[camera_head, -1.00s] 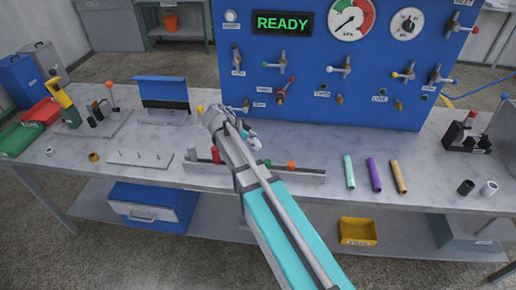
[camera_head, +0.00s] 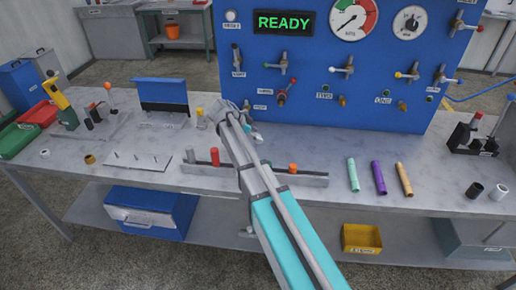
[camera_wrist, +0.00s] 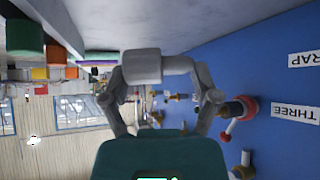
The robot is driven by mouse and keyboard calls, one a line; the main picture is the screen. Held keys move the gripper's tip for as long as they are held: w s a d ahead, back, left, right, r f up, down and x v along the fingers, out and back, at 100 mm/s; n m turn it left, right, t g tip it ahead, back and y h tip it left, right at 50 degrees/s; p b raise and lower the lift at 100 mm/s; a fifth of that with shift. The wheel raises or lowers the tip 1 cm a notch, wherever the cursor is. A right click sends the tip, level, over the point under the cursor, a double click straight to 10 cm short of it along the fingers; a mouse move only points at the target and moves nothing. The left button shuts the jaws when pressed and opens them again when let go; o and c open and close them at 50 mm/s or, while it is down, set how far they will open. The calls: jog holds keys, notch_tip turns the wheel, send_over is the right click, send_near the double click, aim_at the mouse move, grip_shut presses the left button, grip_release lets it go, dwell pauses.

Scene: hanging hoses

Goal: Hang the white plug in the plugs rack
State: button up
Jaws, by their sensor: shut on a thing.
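My gripper (camera_head: 254,131) is low over the bench, between the blue panel and a low grey rack bar (camera_head: 308,179) at the front. The bar holds a red plug (camera_head: 214,157) and an orange plug (camera_head: 292,168). My forearm covers part of the bar. A green plug (camera_wrist: 24,40) shows at the wrist view's upper left.
The blue panel (camera_head: 335,100) with valves and gauges stands behind the gripper. Teal, purple and orange tubes (camera_head: 379,178) lie to the right. A pin plate (camera_head: 140,160) and a blue-backed stand (camera_head: 162,92) are at left.

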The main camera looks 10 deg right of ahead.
aim_at(263, 148)
jog(key=shift+w+d+f+b, duration=0.2)
jog(key=shift+w+f+b, duration=0.65)
jog(key=shift+f, duration=0.2)
jog(key=shift+w+d+f+b, duration=0.2)
jog(key=shift+w+f+b, duration=0.6)
jog(key=shift+f, duration=0.25)
jog(key=shift+w+d+f+b, duration=0.1)
jog(key=shift+w+f+b, duration=0.3)
jog(key=shift+f+b, duration=1.6)
jog(key=shift+b, duration=0.1)
jog(key=shift+f, duration=0.15)
jog(key=o, duration=0.9)
jog(key=shift+r, duration=0.25)
